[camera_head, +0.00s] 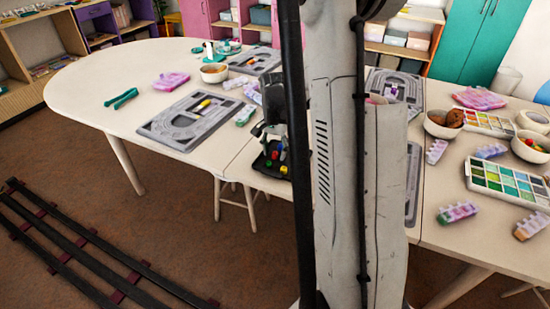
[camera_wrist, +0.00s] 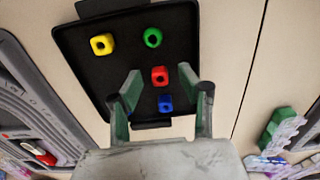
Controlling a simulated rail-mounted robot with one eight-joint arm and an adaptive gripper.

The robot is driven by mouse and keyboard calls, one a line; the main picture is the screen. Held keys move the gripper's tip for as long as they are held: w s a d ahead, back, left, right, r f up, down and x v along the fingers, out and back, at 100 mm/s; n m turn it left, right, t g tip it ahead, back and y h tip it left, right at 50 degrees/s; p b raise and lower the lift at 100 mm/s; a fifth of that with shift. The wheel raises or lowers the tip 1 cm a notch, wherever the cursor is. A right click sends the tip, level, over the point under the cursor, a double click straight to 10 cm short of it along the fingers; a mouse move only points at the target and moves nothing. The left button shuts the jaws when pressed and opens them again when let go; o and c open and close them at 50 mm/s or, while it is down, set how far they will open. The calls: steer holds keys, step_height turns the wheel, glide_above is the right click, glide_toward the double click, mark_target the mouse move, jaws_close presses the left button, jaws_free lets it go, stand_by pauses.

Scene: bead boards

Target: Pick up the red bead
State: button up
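The red bead (camera_wrist: 159,76) lies in a black tray (camera_wrist: 85,72) in the wrist view, with its dark hole facing up. A blue bead (camera_wrist: 165,103) is just below it, a yellow bead (camera_wrist: 102,44) is up and left, and a green bead (camera_wrist: 152,38) is above. My gripper (camera_wrist: 158,86) is open, its two fingers over the tray on either side of the red and blue beads. Nothing is held.
A grey bead board (camera_head: 165,133) lies left of the tray, with a red piece (camera_wrist: 40,152) on it in the wrist view. A green-and-lilac block (camera_wrist: 272,135) is to the right. Bare table (camera_wrist: 228,60) lies right of the tray.

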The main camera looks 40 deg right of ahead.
steer(key=shift+f, duration=0.3)
steer(key=c, duration=0.7)
steer(key=shift+r, duration=0.1)
steer(key=shift+c, duration=0.2)
